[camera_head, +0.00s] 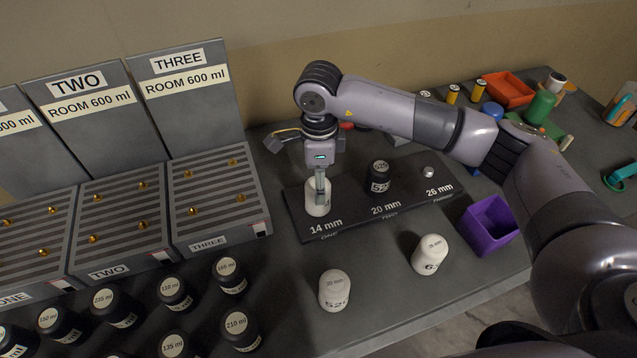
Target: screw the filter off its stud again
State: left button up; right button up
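A dark plate (352,219) on the table carries stations labelled 14 mm, 20 mm and 26 mm. A white filter (312,207) stands upright at the 14 mm station, its stud hidden. A black filter (379,177) stands at the 20 mm station. A bare metal stud (428,172) shows at the 26 mm station. My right gripper (321,190) points down at the white filter, with a finger in front of its near side. The other finger is hidden, so I cannot tell whether it grips. My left gripper is out of view.
Two loose white filters, one (334,291) and another (431,254), stand in front of the plate. A purple bin (489,226) is at the right. Several black canisters (240,329) and slotted racks (212,199) fill the left. An orange tray (509,90) is at the back.

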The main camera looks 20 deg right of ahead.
jog(key=shift+f+p, duration=0.45)
jog(key=shift+f, duration=1.7)
jog(key=c, duration=1.4)
jog(key=shift+w, duration=0.1)
jog(key=shift+c, duration=0.2)
jog(key=n+b, duration=0.5)
jog(key=shift+f, duration=0.2)
jog(key=shift+r+n+b, duration=0.1)
jog(key=shift+n+b, duration=0.25)
jog(key=shift+n, duration=0.15)
jog(key=shift+r, duration=0.15)
